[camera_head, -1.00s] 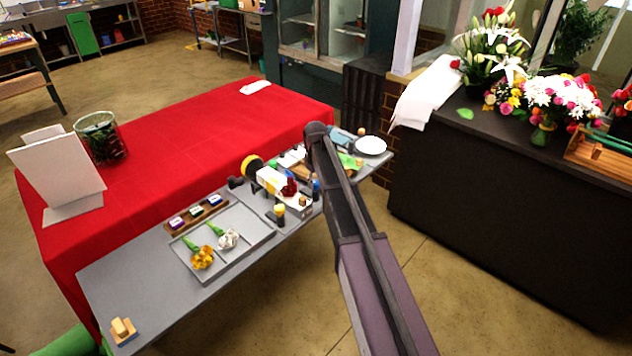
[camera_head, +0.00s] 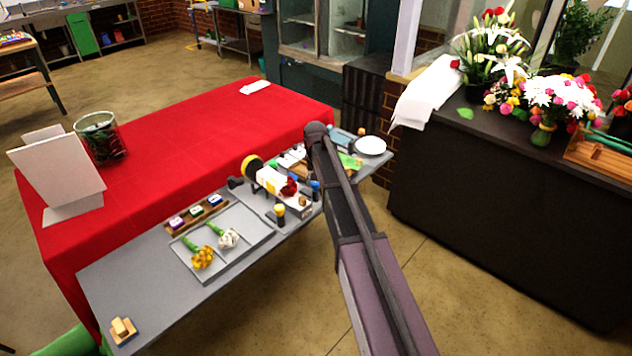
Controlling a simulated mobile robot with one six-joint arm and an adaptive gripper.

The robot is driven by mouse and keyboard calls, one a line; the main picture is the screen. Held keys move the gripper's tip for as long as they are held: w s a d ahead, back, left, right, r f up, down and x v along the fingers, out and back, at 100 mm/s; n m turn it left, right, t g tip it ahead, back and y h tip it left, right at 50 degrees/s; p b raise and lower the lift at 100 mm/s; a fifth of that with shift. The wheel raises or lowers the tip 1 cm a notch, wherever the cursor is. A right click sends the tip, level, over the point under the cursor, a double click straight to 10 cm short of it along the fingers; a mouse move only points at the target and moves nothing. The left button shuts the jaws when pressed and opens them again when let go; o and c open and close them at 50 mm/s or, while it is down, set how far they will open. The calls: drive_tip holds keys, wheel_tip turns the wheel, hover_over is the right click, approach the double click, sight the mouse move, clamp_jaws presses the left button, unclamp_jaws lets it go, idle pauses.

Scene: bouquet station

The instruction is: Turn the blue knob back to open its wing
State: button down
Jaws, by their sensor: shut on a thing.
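The blue knob (camera_head: 315,185) shows as a small blue spot just left of my arm, at the right end of a pale holder (camera_head: 270,180) on the grey table. A dark red rose (camera_head: 290,188) lies in the holder. A similar yellow knob (camera_head: 279,210) stands at the holder's near side. My dark arm crosses the picture just right of the blue knob. Which way the blue knob's wing stands is too small to tell.
A grey tray (camera_head: 238,262) with yellow and white flowers lies left of the holder. A black and yellow round thing (camera_head: 252,167) stands behind it. A white plate (camera_head: 371,146) is at the table's far right. The table's near left is mostly clear.

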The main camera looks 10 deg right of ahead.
idle(0.3)
drive_tip(key=shift+c, duration=1.5)
unclamp_jaws()
drive_tip(key=shift+n, duration=0.4)
